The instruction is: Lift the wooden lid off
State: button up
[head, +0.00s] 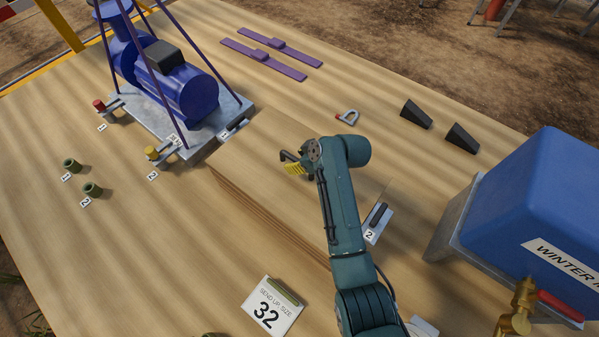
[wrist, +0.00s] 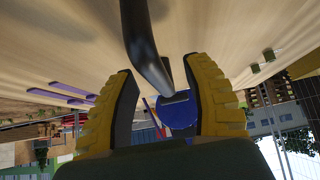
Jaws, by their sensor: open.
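The wooden lid (head: 262,178) is a pale plywood panel in the middle of the wooden deck. Its layered brown edge shows along the near-left side; I cannot tell whether it is raised or flush. My gripper (head: 292,168) is over the lid, with yellow finger pads. In the wrist view my gripper (wrist: 165,95) is open, its two fingers apart. A dark bent bar, seemingly the lid's handle (wrist: 148,50), runs down between the fingers without clear contact. In the head view the handle (head: 284,155) shows just left of the fingers. My arm hides part of the lid.
A blue pump (head: 180,90) on a grey base stands at the back left. A blue box (head: 545,200) stands at the right. Small latch-like plates, one labelled 2 (head: 377,222), flank the lid. A shackle (head: 347,117) and black wedges (head: 416,114) lie behind. The deck's left front is mostly clear.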

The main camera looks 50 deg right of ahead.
grip_shut()
jog(key=shift+r, duration=0.2)
jog(key=shift+r+p, duration=0.2)
jog(key=shift+p, duration=0.1)
jog(key=shift+r+p, duration=0.35)
jog(key=shift+p, duration=0.05)
notch_tip(320, 180, up, 4)
jog(key=p, duration=0.3)
jog(key=shift+f+p, duration=0.2)
jog(key=shift+p, duration=0.1)
jog(key=c, duration=0.7)
grip_release()
grip_shut()
